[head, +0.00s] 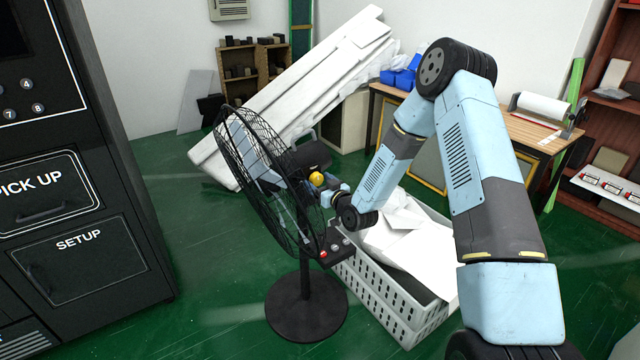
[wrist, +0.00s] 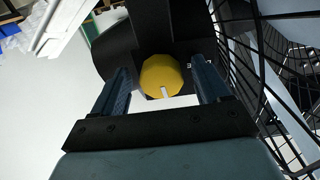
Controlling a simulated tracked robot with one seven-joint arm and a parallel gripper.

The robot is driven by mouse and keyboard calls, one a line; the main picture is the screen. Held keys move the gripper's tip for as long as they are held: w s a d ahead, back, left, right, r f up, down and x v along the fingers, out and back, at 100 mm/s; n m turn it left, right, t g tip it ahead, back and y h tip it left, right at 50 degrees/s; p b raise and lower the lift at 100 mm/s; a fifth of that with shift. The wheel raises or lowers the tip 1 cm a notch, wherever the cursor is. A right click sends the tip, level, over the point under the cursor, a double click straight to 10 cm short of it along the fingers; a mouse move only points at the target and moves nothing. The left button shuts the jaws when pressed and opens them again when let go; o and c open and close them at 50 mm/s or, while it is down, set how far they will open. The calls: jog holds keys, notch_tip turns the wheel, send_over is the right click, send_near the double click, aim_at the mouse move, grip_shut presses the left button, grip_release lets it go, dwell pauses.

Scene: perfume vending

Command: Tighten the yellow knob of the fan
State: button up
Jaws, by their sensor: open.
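The black standing fan (head: 303,285) is in the middle of the head view, its round wire cage facing left. Its yellow knob (head: 316,179) is on the right side of the fan's dark motor housing. In the wrist view the yellow knob (wrist: 162,76) has a many-sided face with a pale slot at its lower edge. My gripper (head: 325,193) is close to the knob from the right. In the wrist view my gripper (wrist: 160,82) is open, with one finger on each side of the knob and visible gaps. The fingertips are partly hidden in the head view.
The fan's wire cage (wrist: 262,75) runs close along the right of my gripper. A white crate (head: 395,302) with white sheets stands right of the fan base. A black vending machine (head: 75,160) stands at left. Green floor is clear in front.

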jog(key=shift+c, duration=0.3)
jog(key=c, duration=1)
jog(key=shift+m, duration=0.7)
jog(key=o, duration=1.1)
jog(key=shift+c, duration=0.2)
jog(key=v, duration=1.3)
jog(key=shift+s+d, duration=0.25)
jog(key=shift+s, duration=0.05)
jog(key=shift+w, duration=0.1)
